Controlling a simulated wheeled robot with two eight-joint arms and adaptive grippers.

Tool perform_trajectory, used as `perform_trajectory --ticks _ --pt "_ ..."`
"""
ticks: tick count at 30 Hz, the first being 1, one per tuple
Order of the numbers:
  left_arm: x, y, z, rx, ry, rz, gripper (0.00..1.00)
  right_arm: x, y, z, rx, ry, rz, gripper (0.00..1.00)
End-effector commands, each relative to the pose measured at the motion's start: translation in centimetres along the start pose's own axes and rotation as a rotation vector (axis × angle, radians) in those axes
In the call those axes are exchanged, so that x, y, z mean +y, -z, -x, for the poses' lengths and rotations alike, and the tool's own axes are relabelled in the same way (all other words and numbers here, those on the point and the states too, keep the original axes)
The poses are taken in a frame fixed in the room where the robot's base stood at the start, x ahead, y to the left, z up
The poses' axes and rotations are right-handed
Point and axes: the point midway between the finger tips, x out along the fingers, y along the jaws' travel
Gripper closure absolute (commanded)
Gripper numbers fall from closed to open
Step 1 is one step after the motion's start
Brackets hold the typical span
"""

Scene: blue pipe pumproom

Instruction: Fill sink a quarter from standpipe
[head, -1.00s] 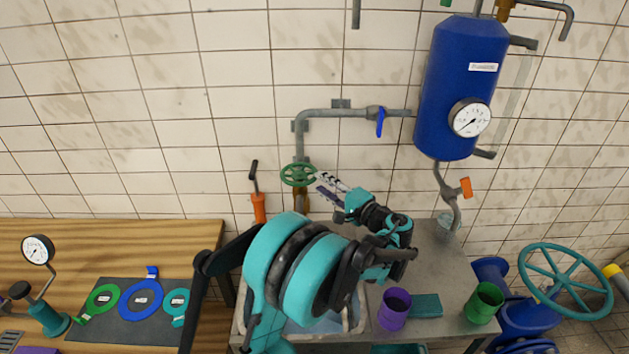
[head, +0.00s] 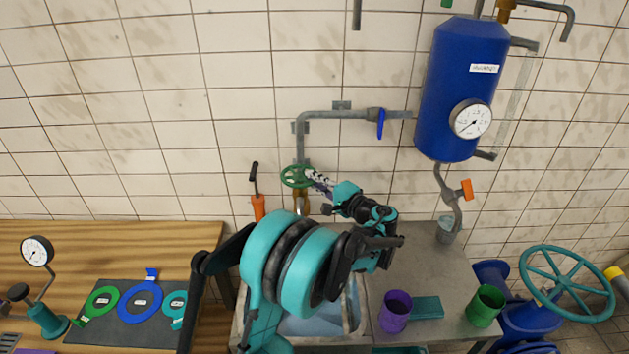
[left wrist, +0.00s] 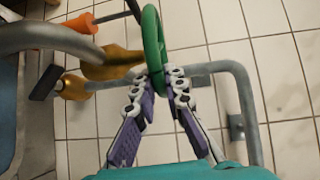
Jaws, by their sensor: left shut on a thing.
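The standpipe (head: 299,145) is a grey wall pipe with a brass tap and a green handwheel (head: 284,177). My left gripper (head: 311,178) is shut on the handwheel's rim from the right. In the left wrist view the two fingers (left wrist: 158,80) pinch the lower rim of the green handwheel (left wrist: 152,35). The brass spout (left wrist: 112,68) shows beside it. The sink (head: 353,312) lies below, largely covered by my left arm. Its basin looks pale blue-grey; I cannot tell its water level. No stream is clearly visible. My right gripper is not in view.
A blue tank (head: 455,95) with a gauge hangs upper right, with a blue lever (head: 380,122) on its pipe. A purple cup (head: 395,312), teal block (head: 427,307) and green cup (head: 485,305) stand right of the sink. A wooden bench (head: 110,240) is at left.

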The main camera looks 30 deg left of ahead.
Motion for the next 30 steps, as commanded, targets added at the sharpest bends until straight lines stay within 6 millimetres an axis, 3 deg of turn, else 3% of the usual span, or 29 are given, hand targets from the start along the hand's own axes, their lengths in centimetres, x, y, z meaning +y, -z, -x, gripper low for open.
perform_trajectory --ticks 9,20,21,23,30 --pt "0.10 0.99 -0.60 -0.217 0.002 0.013 1.00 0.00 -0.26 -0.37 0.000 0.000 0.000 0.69" --pt "0.08 0.95 -0.58 -0.246 0.002 0.015 1.00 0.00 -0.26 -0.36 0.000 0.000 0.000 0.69" --pt "0.09 0.95 -0.58 -0.246 0.002 0.015 0.81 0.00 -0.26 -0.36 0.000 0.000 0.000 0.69" --pt "0.08 0.95 -0.58 -0.246 0.002 0.015 0.68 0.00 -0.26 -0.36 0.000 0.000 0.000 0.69" --pt "0.04 0.97 -0.58 -0.245 0.003 0.015 0.68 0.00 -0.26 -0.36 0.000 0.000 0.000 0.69"
